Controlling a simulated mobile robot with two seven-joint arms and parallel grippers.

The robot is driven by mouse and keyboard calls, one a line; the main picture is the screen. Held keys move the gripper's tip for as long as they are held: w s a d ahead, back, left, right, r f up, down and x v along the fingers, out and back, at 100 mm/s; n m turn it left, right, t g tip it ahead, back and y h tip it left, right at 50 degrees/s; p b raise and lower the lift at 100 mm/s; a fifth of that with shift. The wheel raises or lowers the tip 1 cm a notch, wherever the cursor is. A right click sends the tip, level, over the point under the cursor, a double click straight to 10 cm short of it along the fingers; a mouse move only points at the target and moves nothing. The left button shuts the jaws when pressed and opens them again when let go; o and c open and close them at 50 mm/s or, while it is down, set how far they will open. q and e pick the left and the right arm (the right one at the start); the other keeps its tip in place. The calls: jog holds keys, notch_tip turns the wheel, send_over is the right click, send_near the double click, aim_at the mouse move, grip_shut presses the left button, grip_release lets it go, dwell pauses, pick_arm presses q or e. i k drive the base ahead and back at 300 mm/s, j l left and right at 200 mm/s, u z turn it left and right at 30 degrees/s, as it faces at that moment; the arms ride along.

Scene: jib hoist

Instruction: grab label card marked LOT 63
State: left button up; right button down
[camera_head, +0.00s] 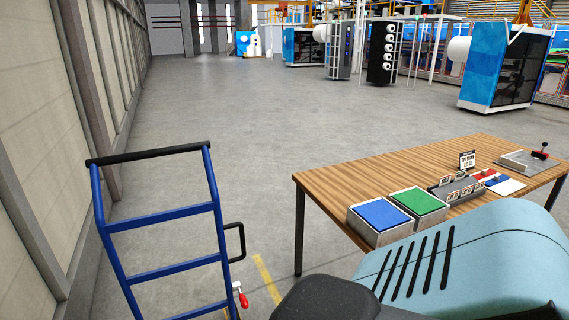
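Several small label cards (453,196) stand in a grey rack (438,192) on the wooden table (340,178) at the right. Their print is too small to read, so I cannot tell which one is marked LOT 63. A larger white sign (467,160) with black print stands upright behind the rack; its lettering is not clearly legible. Neither of my grippers is in view.
A blue-topped box (382,214) and a green-topped box (419,202) sit left of the rack. Red, blue and white pieces (500,184) and a lever device (530,160) lie to its right. A blue trolley frame (165,216) stands at left.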

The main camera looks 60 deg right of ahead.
aim_at(467, 191)
jog(key=z, duration=3.05)
jog(key=i+l+z, duration=0.2)
jog(key=i, duration=0.2)
jog(key=i+z, duration=0.2)
jog(key=i, duration=0.2)
jog(key=i+z, duration=0.25)
jog(key=i, duration=1.05)
jog(key=i+u, duration=0.2)
jog(key=i, duration=0.2)
jog(key=i+l+u, duration=0.2)
jog(key=i, duration=0.2)
jog(key=i+l+u, duration=0.15)
jog(key=i, duration=0.25)
jog(key=i+l+u, duration=0.1)
jog(key=u, duration=0.3)
jog(key=i+l+u, duration=0.2)
jog(key=u, duration=0.15)
jog(key=i+l+u, duration=0.2)
jog(key=u, duration=0.2)
